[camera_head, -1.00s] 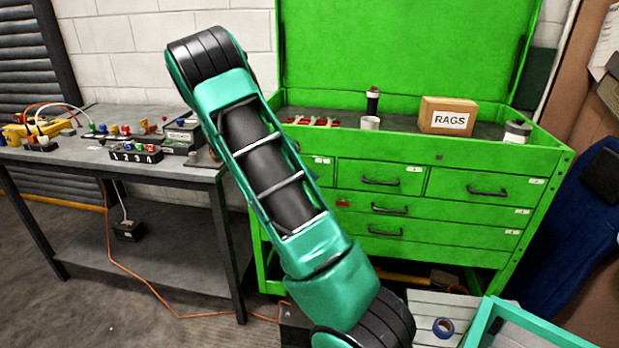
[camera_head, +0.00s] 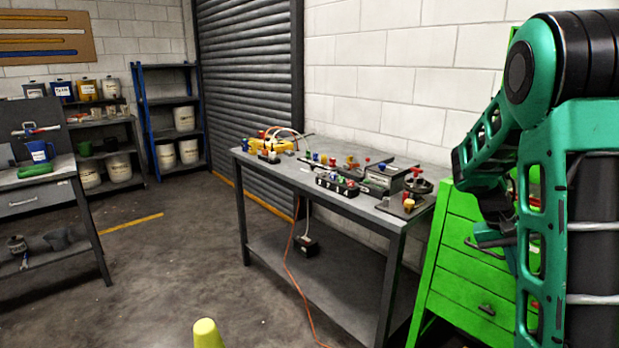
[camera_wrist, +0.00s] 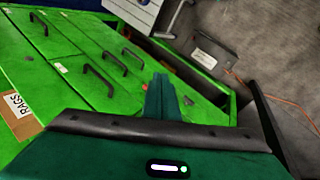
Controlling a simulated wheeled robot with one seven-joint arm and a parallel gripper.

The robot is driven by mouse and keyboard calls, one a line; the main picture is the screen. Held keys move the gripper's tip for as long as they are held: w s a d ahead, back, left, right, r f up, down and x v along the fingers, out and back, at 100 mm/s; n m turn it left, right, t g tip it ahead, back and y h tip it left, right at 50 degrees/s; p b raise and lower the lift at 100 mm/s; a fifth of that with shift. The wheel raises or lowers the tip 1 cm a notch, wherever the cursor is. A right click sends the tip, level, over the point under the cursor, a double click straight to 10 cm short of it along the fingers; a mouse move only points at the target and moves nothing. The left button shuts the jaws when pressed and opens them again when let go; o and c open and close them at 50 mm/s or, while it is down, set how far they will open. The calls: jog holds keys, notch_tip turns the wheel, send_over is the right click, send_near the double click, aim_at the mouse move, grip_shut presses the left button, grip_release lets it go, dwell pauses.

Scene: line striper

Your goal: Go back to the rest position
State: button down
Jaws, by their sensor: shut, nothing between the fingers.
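My arm is folded at the right edge of the head view, in front of the green tool chest (camera_head: 470,285). My gripper (camera_head: 488,242) hangs there, partly hidden by my own arm links. In the wrist view the gripper fingers (camera_wrist: 163,95) show as one teal shape with no gap, shut and holding nothing. Behind them is the green chest (camera_wrist: 45,85) with its drawers and dark handles. From the head view I cannot tell how far the gripper is from the drawer fronts.
A grey workbench (camera_head: 330,197) with switches and wires stands left of the chest. An orange cable (camera_head: 292,270) runs down to the floor. A yellow cone (camera_head: 207,334) stands at the bottom. A box labelled RAGS (camera_wrist: 16,112) shows in the wrist view. Floor at left is open.

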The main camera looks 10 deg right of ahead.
jog(key=s+a+r+t+y, duration=0.1)
jog(key=s+a+y, duration=0.1)
jog(key=s+a, duration=0.7)
jog(key=s+a+r+n+t+y, duration=0.1)
jog(key=s+a+r+t+y, duration=0.1)
jog(key=s+a, duration=0.7)
jog(key=shift+s+a+y, duration=0.35)
jog(key=shift+a+y, duration=0.15)
jog(key=shift+a, duration=0.2)
